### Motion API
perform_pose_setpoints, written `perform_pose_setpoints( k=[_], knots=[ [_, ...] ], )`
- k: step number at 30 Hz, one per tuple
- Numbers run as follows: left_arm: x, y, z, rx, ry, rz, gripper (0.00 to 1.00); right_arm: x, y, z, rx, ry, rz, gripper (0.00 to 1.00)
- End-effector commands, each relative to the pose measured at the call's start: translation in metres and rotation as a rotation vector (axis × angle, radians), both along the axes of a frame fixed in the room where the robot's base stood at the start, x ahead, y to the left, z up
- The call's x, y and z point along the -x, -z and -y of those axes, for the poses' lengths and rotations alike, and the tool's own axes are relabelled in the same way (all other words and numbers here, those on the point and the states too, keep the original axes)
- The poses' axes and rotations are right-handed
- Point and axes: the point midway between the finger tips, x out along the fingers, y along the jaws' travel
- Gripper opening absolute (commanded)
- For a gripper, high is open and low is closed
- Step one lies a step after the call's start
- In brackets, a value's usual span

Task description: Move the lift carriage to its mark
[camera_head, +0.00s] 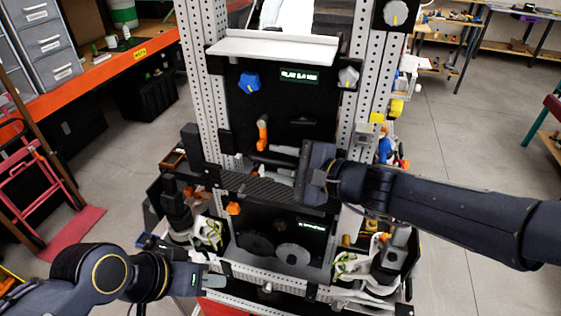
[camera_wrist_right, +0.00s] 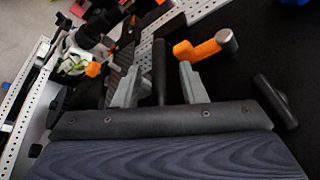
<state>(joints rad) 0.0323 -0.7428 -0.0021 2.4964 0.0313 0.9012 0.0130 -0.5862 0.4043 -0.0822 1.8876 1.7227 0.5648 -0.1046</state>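I cannot tell for sure which part is the lift carriage; a black panel (camera_head: 240,112) with a white shelf (camera_head: 275,48) on top sits between two perforated uprights. No mark can be clearly picked out. The panel carries an orange lever (camera_head: 262,133), which also shows in the right wrist view (camera_wrist_right: 200,47). My right gripper (camera_head: 268,168) is in front of the panel, just below the lever. In the right wrist view its grey fingers (camera_wrist_right: 158,75) are apart, with a black bar (camera_wrist_right: 160,65) between them; contact is unclear. My left gripper (camera_head: 222,277) is low at the left, its finger gap unclear.
Cluttered side bins (camera_head: 372,268) flank the cart's lower part. An orange-edged bench (camera_head: 100,68) stands at the left. The floor at the right (camera_head: 460,150) is open.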

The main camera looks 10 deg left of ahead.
Motion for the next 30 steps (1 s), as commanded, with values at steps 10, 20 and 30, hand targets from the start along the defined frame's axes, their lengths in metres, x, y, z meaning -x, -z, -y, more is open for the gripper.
perform_pose_setpoints(
  k=[10, 20, 30],
  knots=[
    [0.000, 0.000, 0.000, 0.000, 0.000, 0.000, 0.35, 0.000, 0.000, 0.000, -0.001, -0.001, 0.000, 0.01],
    [0.000, -0.006, 0.000, 0.000, 0.000, 0.000, 0.35, 0.000, -0.009, 0.000, -0.001, 0.000, 0.000, 0.00],
    [0.000, -0.072, 0.000, 0.000, 0.000, 0.000, 0.35, 0.000, -0.108, 0.001, -0.005, -0.001, 0.007, 0.00]
  ],
)
